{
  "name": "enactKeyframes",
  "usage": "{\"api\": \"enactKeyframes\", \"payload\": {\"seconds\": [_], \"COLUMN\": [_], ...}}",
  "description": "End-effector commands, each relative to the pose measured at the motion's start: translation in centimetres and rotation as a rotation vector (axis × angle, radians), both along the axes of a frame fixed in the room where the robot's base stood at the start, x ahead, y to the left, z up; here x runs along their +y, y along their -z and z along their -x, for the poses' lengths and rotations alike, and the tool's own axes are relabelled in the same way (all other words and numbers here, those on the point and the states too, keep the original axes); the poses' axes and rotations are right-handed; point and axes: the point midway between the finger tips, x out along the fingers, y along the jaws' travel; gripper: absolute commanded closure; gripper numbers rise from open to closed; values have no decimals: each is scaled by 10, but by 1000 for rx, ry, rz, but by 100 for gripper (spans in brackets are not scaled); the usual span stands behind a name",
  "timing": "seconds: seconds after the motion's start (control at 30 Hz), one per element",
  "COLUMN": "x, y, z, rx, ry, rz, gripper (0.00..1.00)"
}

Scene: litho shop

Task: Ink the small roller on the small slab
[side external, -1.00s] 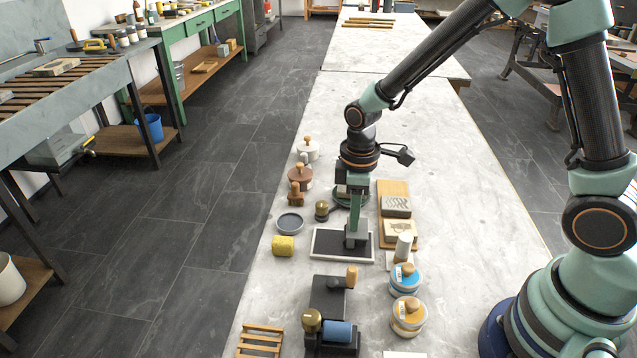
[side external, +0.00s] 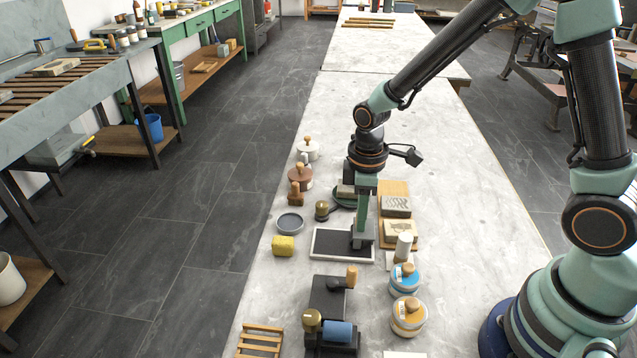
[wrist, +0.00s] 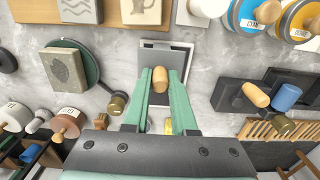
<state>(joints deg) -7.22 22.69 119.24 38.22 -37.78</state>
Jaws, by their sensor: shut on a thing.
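The small slab (side external: 335,243) is dark with a pale border and lies flat on the marble bench. My gripper (side external: 362,238) is low over its right end. In the wrist view my gripper (wrist: 160,92) is shut around a wooden handle (wrist: 160,77), which I take to be the small roller's. The roller's lower part is hidden by the fingers, so I cannot tell whether it touches the slab or carries ink.
A yellow sponge (side external: 283,246) and a shallow grey dish (side external: 290,223) lie left of the slab. Blue (side external: 404,278) and orange (side external: 408,315) ink tins stand front right. A black slab (side external: 327,297) and a blue roller (side external: 338,331) are in front.

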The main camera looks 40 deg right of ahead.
Motion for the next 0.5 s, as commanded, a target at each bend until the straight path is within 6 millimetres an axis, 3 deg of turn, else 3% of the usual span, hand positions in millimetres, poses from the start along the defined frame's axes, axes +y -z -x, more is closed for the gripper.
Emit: {"api": "enactKeyframes", "payload": {"seconds": [0.5], "x": [30], "y": [0], "z": [-30], "rx": [1], "ry": [0], "rz": [1], "gripper": [100]}}
